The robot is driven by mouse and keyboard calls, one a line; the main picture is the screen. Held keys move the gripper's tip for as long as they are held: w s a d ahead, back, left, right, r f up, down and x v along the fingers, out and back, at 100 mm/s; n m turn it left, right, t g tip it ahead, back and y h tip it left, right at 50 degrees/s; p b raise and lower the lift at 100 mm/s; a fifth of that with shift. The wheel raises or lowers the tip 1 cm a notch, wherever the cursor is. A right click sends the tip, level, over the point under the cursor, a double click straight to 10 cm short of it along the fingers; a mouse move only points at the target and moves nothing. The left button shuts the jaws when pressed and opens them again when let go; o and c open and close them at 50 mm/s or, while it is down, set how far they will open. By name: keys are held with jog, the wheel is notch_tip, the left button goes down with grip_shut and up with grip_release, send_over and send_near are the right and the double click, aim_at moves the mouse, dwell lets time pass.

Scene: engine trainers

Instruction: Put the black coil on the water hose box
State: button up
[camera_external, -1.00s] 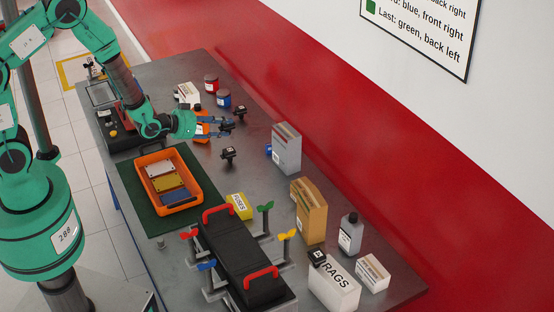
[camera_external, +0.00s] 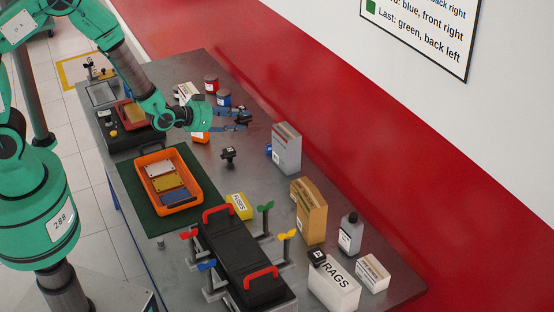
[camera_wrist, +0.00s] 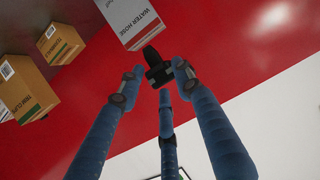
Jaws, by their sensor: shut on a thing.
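My gripper (camera_external: 236,119) is shut on a black coil (camera_external: 243,117) and holds it above the back part of the bench. In the wrist view, the coil (camera_wrist: 156,68) sits between the blue fingertips (camera_wrist: 155,80). The tall grey box (camera_external: 286,148) in the external view seems to be the same one. It stands upright to the right of my gripper, apart from the coil. Its lettering is too small to read there.
A similar black part (camera_external: 228,155) stands on the bench between my gripper and the orange tray (camera_external: 200,188). A tan box (camera_external: 309,210) and grey bottle (camera_external: 350,234) stand farther right. A blue item (camera_external: 269,150) touches or nearly touches the grey box.

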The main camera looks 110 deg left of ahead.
jog(key=w+a, duration=0.3)
jog(key=w, duration=0.1)
jog(key=w+a+f, duration=0.1)
jog(key=w+a, duration=0.6)
jog(key=w, duration=0.1)
jog(key=shift+w+a+f, duration=0.15)
jog(key=shift+f, duration=0.1)
jog(key=shift+f, duration=0.1)
jog(key=shift+f, duration=1.65)
jog(key=shift+f, duration=0.15)
jog(key=o, duration=1.3)
jog(key=shift+c, duration=0.2)
